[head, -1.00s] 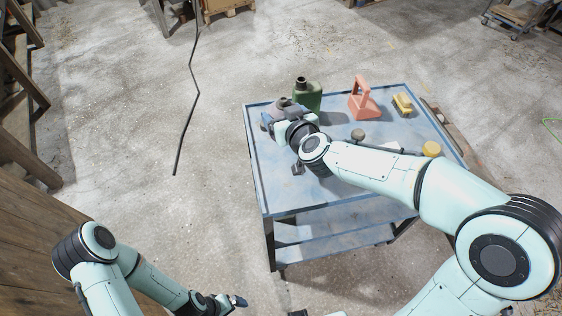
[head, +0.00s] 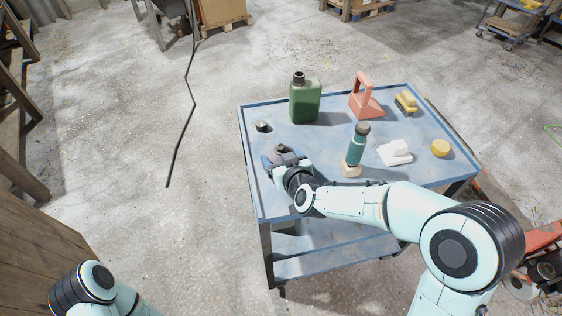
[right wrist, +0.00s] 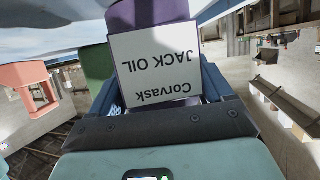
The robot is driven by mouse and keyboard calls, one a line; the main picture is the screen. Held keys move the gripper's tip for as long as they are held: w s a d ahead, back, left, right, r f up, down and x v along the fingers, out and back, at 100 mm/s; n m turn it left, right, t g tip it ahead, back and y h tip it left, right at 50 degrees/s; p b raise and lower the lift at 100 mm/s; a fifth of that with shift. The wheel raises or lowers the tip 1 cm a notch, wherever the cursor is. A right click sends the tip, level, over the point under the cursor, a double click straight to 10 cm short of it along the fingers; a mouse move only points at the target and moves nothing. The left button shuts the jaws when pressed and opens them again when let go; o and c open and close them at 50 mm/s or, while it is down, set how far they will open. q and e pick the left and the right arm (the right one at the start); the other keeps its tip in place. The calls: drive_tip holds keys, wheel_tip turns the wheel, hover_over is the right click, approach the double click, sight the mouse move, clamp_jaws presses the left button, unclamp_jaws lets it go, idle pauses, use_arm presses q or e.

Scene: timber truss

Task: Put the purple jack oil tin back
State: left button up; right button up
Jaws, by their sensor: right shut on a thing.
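The purple jack oil tin (right wrist: 150,14) is between the fingers of my right gripper in the right wrist view. Its white label (right wrist: 157,68) reads "Corvask JACK OIL" upside down there. In the head view my right gripper (head: 280,156) is at the left front part of the blue table (head: 310,150). It is shut on the tin, of which little more than the dark top (head: 283,148) shows. I cannot tell whether the tin's base touches the table. My left arm shows at the lower left; its gripper is out of view.
On the table stand a green can (head: 306,103), a red-pink handled thing (head: 366,103), a yellow block (head: 405,103), a teal bottle (head: 355,148), a white block (head: 396,152), a yellow round thing (head: 440,148) and a small dark round thing (head: 263,126).

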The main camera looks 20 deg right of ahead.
drive_tip(key=shift+f, duration=0.15)
drive_tip(key=shift+f, duration=0.15)
drive_tip(key=o, duration=1.7)
drive_tip(key=shift+o, duration=0.2)
drive_tip(key=shift+r, duration=0.2)
drive_tip(key=p+v, duration=0.1)
drive_tip(key=v, duration=1.1)
